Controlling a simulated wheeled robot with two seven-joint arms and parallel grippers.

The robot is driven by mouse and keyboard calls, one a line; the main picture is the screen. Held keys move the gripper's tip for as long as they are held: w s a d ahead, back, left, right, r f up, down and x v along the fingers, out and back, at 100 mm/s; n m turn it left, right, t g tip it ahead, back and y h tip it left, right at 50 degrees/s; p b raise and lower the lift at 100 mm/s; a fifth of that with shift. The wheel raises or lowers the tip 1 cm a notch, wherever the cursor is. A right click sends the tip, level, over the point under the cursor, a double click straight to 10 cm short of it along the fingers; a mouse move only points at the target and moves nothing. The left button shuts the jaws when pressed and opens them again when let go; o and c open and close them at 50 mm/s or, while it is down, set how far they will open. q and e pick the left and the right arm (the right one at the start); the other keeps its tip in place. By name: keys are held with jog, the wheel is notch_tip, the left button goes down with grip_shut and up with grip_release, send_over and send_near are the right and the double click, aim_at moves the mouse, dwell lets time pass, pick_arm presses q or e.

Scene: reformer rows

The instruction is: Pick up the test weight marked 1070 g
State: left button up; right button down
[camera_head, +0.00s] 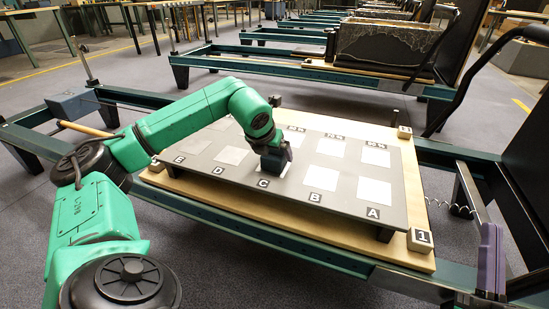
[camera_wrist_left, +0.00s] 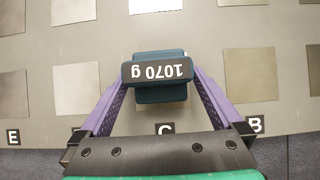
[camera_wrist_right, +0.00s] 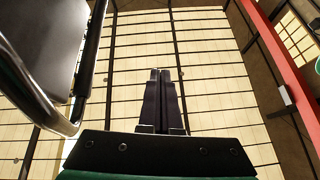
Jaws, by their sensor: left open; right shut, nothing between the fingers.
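The test weight marked 1070 g (camera_wrist_left: 157,70) is a dark teal block with a black label, and its text reads upside down in the left wrist view. It stands on the grey board (camera_head: 407,190) near the tile of column C. My left gripper (camera_wrist_left: 159,90) is open, with one purple finger on each side of the weight; I cannot tell whether they touch it. In the head view my left gripper (camera_head: 273,160) reaches down at column C and mostly hides the weight. My right gripper (camera_wrist_right: 160,76) is shut and empty, pointing up; it also shows at the right of the head view (camera_head: 491,260).
The board carries pale square tiles in rows with letters A to E along its front edge. It rests over a wooden platform (camera_head: 425,263) marked 1 on a green reformer frame (camera_head: 262,231). A black upright part stands at the right. More reformers (camera_head: 300,67) stand behind.

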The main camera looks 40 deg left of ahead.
pick_arm(q)
jog(key=shift+b+x, duration=0.35)
jog(key=shift+x, duration=0.7)
jog(key=c, duration=1.6)
jog(key=shift+r, duration=0.15)
pick_arm(e)
notch_tip(320, 180, up, 8)
jog(key=s+d+n+t+y, duration=0.1)
jog(key=t, duration=0.1)
jog(key=shift+s+f+y, duration=0.15)
jog(key=shift+s+y, duration=0.15)
jog(key=shift+s, duration=0.05)
